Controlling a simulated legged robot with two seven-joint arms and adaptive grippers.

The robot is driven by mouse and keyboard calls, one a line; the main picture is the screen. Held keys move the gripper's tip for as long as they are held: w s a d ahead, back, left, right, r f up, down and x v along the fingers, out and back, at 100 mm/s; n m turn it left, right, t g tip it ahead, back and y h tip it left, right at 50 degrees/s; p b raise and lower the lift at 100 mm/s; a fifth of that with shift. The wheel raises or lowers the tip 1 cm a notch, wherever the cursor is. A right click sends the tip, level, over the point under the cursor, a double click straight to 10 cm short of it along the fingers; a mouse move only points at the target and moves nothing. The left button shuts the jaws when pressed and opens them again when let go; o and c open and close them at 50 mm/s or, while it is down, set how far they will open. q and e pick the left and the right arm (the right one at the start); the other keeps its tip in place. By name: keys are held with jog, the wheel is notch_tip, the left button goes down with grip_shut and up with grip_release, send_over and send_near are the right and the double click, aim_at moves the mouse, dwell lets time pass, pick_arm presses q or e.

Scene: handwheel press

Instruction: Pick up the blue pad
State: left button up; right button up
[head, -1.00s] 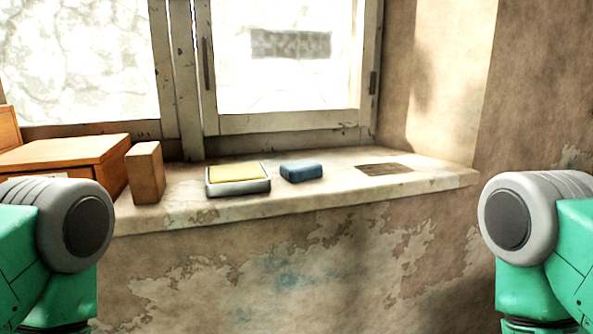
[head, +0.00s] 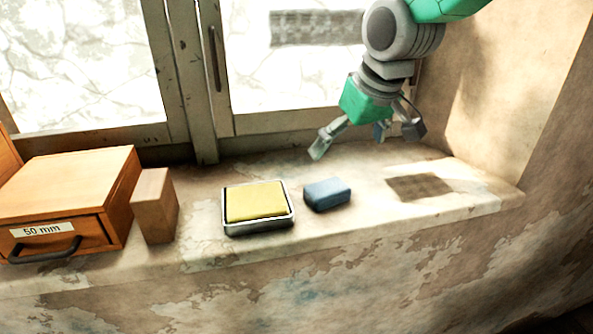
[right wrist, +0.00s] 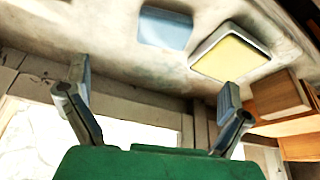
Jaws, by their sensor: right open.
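The blue pad (head: 328,194) is a small rounded block lying on the window sill (head: 350,235), just right of a tray with a yellow pad. It also shows at the top of the right wrist view (right wrist: 165,28). My right gripper (head: 367,146) is open and empty, its fingers spread above the sill, up and to the right of the blue pad and apart from it. In the right wrist view the spread fingers (right wrist: 155,80) have nothing between them. My left gripper is not in view.
The metal tray with a yellow pad (head: 258,226) stands close to the left of the blue pad. A wooden block (head: 156,205) and a wooden drawer box (head: 75,190) stand farther left. A dark patch (head: 420,187) marks the sill at right. The window (head: 290,120) is behind.

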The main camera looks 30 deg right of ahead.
notch_tip(320, 180, down, 2)
jog(key=b, duration=0.2)
send_over(327, 187)
jog(key=s, duration=0.2)
jog(key=f, duration=0.4)
jog(key=shift+w+a+f+p, duration=0.25)
jog(key=shift+a+f+p, duration=0.05)
jog(key=shift+f, duration=0.05)
jog(key=shift+w+f, duration=0.15)
jog(key=shift+f, duration=0.1)
jog(key=shift+d+f, duration=0.2)
jog(key=shift+f, duration=0.05)
jog(key=f, duration=0.1)
jog(key=w+f, duration=0.1)
jog(key=d+f+p, duration=0.1)
jog(key=f, duration=0.1)
jog(key=shift+w+f, duration=0.1)
jog(key=shift+w, duration=0.1)
jog(key=shift+w+f, duration=0.15)
jog(key=shift+f, duration=0.05)
jog(key=shift+a+r, duration=0.1)
jog(key=shift+a, duration=0.3)
jog(key=c, duration=0.4)
jog(key=shift+r, duration=0.1)
jog(key=c, duration=0.8)
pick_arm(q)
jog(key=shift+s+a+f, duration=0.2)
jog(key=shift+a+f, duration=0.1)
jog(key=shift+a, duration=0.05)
